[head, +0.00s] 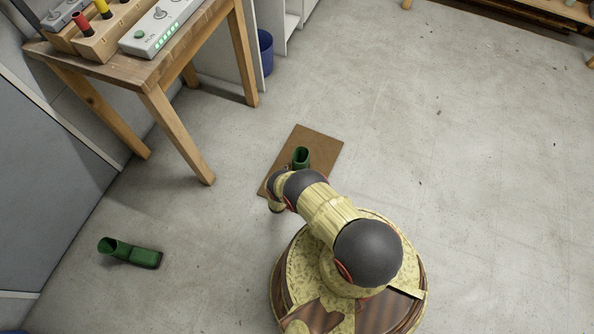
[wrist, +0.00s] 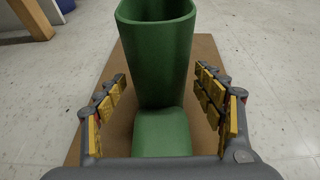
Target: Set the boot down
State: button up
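A green boot (head: 301,156) stands upright on a brown mat (head: 322,142), seen past my arm in the head view. In the wrist view the boot (wrist: 158,62) has its open shaft upward and its foot towards me, on the mat (wrist: 205,52). My gripper (wrist: 160,78) is open, one finger on each side of the boot, with mat showing in the gaps. The fingers do not appear to touch it. My arm hides the gripper and part of the boot in the head view. A second green boot (head: 131,252) lies on the floor at the left.
A wooden table (head: 150,75) with boxes and a control panel (head: 160,28) stands at the upper left. A blue bin (head: 265,52) is beside white shelving. The concrete floor on the right is clear.

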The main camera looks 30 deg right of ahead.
jog(key=shift+o, duration=0.8)
